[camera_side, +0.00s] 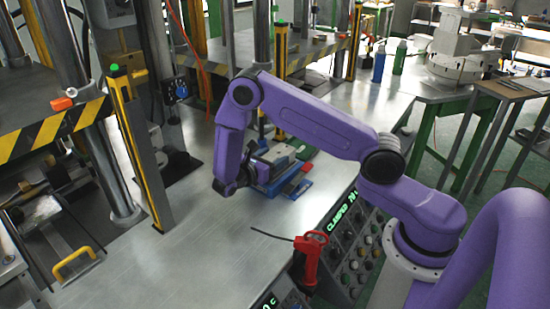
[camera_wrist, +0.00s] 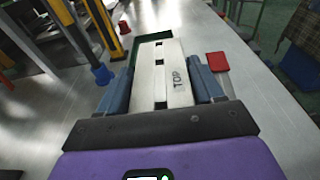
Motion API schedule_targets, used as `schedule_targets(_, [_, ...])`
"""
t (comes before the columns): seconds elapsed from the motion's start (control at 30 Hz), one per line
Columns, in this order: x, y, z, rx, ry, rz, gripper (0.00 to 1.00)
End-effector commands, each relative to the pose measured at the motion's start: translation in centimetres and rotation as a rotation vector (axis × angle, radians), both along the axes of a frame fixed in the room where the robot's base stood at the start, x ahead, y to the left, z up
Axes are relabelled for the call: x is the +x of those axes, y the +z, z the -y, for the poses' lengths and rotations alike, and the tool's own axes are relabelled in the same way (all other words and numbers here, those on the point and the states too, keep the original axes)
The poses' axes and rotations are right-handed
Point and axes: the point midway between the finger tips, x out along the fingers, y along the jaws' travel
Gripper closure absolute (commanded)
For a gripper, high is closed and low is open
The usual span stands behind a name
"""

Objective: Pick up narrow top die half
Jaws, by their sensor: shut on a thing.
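The narrow top die half (camera_wrist: 174,75) is a pale, long block marked "TOP" with dark slots, seen in the wrist view between the two blue-grey fingers of my gripper (camera_wrist: 160,70). The fingers press on its left and right sides. In the side view my gripper (camera_side: 243,181) points down at a small group of grey, blue, red and green parts on the metal table. My arm and gripper hide part of the die half there, and I cannot tell whether it is clear of what lies below.
A green part (camera_wrist: 155,37) lies beyond the die half and a red part (camera_wrist: 216,61) lies to its right. A red-handled tool (camera_side: 310,255) stands at the table's front edge by the control panel. Yellow guard posts (camera_side: 137,150) and press columns stand left. The metal table (camera_side: 185,240) has free room in front.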

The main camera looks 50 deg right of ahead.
Motion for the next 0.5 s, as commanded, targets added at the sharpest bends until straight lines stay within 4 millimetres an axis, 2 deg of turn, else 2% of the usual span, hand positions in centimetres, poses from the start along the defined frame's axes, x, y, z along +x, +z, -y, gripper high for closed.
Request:
schedule_targets(0.27, [0.1, 1.0, -0.1, 0.0, 0.002, 0.002, 0.81])
schedule_targets(0.43, [0.1, 3.0, 0.0, 0.0, 0.001, 0.004, 0.81])
schedule_targets(0.5, [-0.6, 4.1, -0.2, -0.001, 0.003, 0.002, 0.81])
